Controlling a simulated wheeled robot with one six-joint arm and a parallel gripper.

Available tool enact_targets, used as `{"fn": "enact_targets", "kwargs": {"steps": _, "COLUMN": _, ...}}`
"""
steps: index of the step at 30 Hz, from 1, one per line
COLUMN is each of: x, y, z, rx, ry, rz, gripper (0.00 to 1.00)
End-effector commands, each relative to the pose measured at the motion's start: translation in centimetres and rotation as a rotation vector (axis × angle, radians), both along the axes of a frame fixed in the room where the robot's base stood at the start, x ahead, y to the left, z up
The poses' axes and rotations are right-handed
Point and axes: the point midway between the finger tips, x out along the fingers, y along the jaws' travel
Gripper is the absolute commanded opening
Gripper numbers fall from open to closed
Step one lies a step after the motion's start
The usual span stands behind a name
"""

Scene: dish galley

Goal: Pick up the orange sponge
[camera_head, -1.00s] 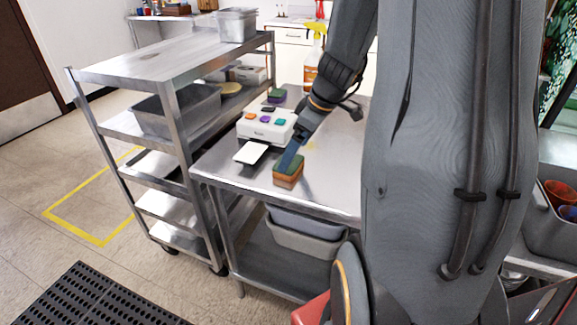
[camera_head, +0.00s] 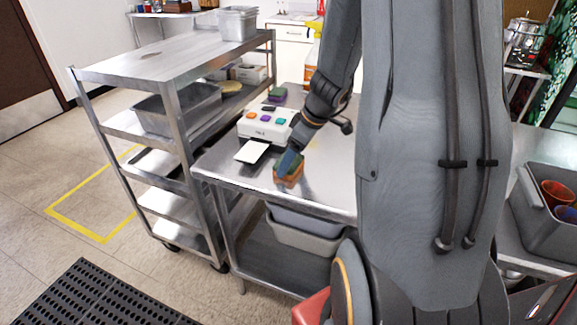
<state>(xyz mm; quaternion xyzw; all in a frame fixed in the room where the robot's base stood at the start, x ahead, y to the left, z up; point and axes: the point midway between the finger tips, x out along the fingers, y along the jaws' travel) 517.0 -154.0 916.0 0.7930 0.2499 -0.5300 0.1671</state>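The orange sponge (camera_head: 289,178), with a green top layer, is on the steel table (camera_head: 325,185) near its front edge. My gripper (camera_head: 287,166) reaches down to it from above, with a blue-grey finger against the sponge's left side. The other finger is hidden, so I cannot tell whether the gripper is open or shut on the sponge. A second sponge, green over purple (camera_head: 277,94), lies farther back on the same table.
A white box with coloured buttons (camera_head: 266,123) and a white card (camera_head: 252,151) sit left of my gripper. A spray bottle (camera_head: 311,65) stands behind. A steel shelf cart (camera_head: 178,85) stands close on the left. A grey bin with cups (camera_head: 545,205) is at right.

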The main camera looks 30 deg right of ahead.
Motion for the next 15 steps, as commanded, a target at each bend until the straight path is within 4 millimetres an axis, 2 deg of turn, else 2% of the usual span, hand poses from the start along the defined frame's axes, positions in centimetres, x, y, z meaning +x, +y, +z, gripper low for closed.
{"fn": "enact_targets", "kwargs": {"steps": 10, "x": 0.0, "y": 0.0, "z": 0.4, "rx": 0.000, "ry": -0.002, "rz": 0.001, "gripper": 0.53}}
{"fn": "enact_targets", "kwargs": {"steps": 15, "x": 0.1, "y": -0.1, "z": 2.6, "rx": -0.002, "ry": -0.005, "rz": 0.001, "gripper": 0.53}}
